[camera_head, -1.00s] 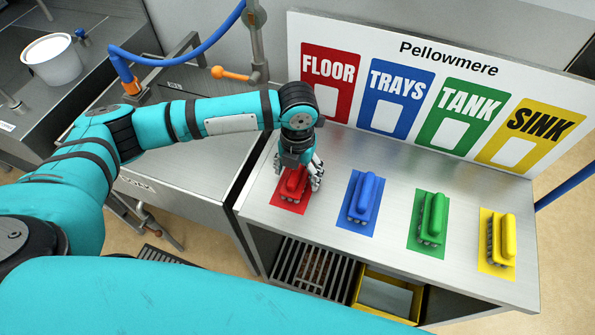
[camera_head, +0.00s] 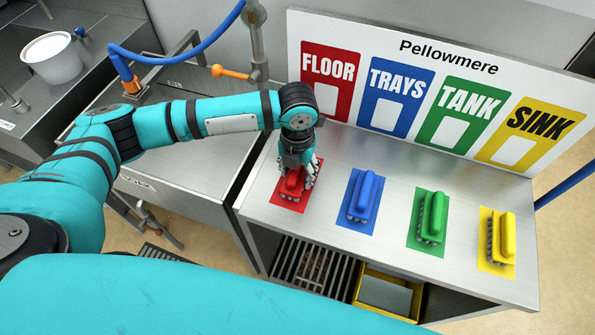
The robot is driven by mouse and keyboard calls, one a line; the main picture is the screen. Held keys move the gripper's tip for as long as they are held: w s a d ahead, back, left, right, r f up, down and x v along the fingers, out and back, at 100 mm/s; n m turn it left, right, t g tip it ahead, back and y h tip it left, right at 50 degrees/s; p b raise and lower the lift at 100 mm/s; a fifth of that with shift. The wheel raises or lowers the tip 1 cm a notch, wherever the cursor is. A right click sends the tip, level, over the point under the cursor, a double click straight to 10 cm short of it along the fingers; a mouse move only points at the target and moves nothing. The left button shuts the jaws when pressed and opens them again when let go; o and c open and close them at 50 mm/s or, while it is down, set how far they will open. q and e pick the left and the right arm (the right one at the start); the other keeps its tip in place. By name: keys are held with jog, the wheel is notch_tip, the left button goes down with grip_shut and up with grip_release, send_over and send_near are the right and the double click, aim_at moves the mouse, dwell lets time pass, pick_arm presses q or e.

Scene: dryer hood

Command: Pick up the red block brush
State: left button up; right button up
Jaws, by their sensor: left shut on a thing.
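The red block brush (camera_head: 291,184) sits on the red mat (camera_head: 287,204) at the left end of the steel table, below the FLOOR sign. My left gripper (camera_head: 296,181) reaches down over it from above and is shut on it. The fingers hide part of the brush's far end. The brush appears to be still at the mat; I cannot tell whether it is clear of it. My right gripper does not show.
A blue brush (camera_head: 360,197), a green brush (camera_head: 432,217) and a yellow brush (camera_head: 502,240) stand on matching mats to the right. A sign board (camera_head: 430,90) rises behind them. A steel sink unit (camera_head: 180,185) with a blue hose is at the left.

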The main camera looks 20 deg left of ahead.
pick_arm(q)
jog(key=shift+r, duration=0.15)
jog(key=shift+r, duration=0.2)
notch_tip(320, 180, up, 3)
jog(key=shift+a+f+b, duration=0.15)
jog(key=shift+b, duration=0.7)
jog(key=s+a+r+b, duration=0.1)
jog(key=s+a+b, duration=0.2)
jog(key=s+a, duration=0.6)
jog(key=shift+s+a+r, duration=0.25)
jog(key=shift+a+r, duration=0.05)
jog(key=shift+a, duration=1.5)
